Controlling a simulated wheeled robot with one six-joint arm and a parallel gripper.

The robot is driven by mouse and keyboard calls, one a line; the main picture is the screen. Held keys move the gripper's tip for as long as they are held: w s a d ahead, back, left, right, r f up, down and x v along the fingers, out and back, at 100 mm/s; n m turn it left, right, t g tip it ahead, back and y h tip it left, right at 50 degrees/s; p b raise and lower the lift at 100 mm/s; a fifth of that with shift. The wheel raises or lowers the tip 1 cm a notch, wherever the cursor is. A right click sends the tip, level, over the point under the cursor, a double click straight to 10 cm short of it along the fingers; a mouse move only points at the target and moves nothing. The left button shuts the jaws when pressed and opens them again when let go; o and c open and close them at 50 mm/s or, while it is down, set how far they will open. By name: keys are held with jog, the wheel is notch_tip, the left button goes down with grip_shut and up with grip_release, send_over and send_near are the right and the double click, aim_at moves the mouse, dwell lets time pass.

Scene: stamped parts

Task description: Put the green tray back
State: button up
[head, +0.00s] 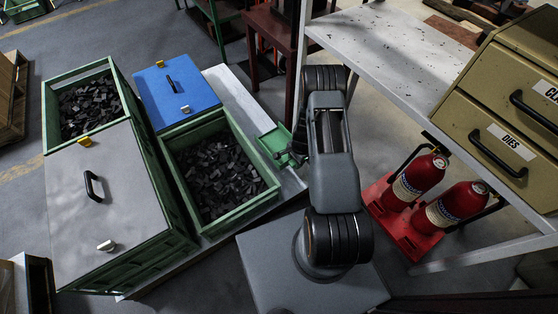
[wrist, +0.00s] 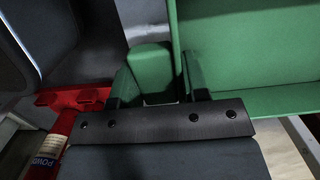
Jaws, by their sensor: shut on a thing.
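The green tray (head: 272,139) is a small, shallow tray in the middle of the head view, just right of the open crate of dark parts. My gripper (head: 292,156) is at the tray's right side, partly hidden by my arm. In the wrist view my gripper (wrist: 158,88) is shut on a green block at the tray's edge. The tray (wrist: 250,45) fills the upper right there, with its inner floor and walls showing. The part of it I see looks empty. I cannot tell whether the tray touches the surface below.
A green crate of dark parts (head: 273,189) and a crate with a blue lid (head: 183,68) stand left on a pale platform (head: 232,88). A grey-lidded crate (head: 135,190) is farther left. Red extinguishers (head: 420,176) stand right, below a worktable (head: 400,45) with drawers (head: 480,120).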

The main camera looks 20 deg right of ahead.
jog(key=b, duration=0.4)
send_over(294, 178)
jog(key=shift+m, duration=0.3)
notch_tip(294, 178, down, 9)
jog(key=shift+d+r, duration=0.1)
jog(key=shift+r, duration=0.05)
jog(key=shift+f+b, duration=0.7)
jog(key=shift+f, duration=1.4)
jog(key=shift+f, duration=0.2)
jog(key=o, duration=1.1)
